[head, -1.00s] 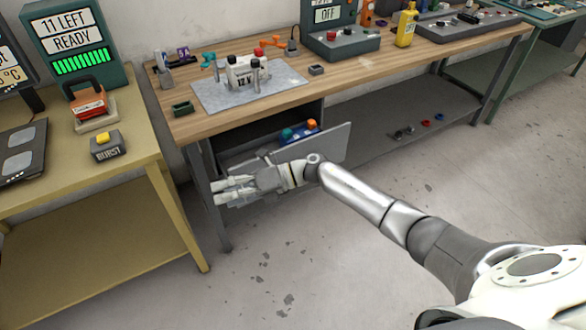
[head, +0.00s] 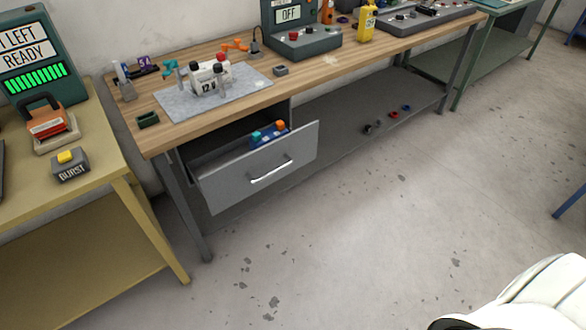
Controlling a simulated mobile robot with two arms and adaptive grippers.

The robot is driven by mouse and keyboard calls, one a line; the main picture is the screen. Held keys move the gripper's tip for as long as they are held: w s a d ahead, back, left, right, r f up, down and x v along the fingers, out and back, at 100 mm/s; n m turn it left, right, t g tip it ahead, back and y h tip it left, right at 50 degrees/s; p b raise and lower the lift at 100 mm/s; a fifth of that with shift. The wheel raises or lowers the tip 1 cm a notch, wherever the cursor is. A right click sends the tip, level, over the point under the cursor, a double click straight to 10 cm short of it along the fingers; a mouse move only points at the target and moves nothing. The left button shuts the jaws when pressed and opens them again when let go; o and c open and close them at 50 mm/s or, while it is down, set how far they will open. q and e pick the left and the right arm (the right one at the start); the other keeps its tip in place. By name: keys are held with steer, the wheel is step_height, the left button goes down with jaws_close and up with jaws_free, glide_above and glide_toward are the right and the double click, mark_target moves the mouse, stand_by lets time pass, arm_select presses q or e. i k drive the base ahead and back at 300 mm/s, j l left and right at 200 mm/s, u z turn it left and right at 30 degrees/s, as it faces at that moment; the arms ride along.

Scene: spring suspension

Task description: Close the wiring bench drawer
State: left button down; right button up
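The wiring bench (head: 320,72) has a wooden top and stands in the upper middle of the head view. Its grey drawer (head: 225,186) is pulled out under the left part of the top, and its inside shows. A silver bar handle (head: 271,170) is on the drawer's front. A blue item with teal and orange parts (head: 269,134) lies in the drawer. Neither of my grippers is in view; only a white part of my own body shows at the lower right.
A yellow bench (head: 125,205) stands close on the left, with a BURST button box (head: 70,166) on it. The wiring bench's leg (head: 188,215) is left of the drawer. The floor (head: 370,235) in front of the drawer is clear.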

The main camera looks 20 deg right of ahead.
mark_target(226, 175)
steer(key=i+j+z, duration=0.15)
steer(key=z, duration=0.3)
steer(key=i+j+z, duration=0.25)
steer(key=z, duration=0.25)
steer(key=i+j+z, duration=0.2)
steer(key=j+z, duration=0.25)
steer(key=i+j, duration=0.15)
steer(key=j, duration=0.15)
steer(key=i+j+z, duration=0.1)
steer(key=j, duration=0.2)
steer(key=i+j, duration=0.15)
steer(key=j, duration=0.2)
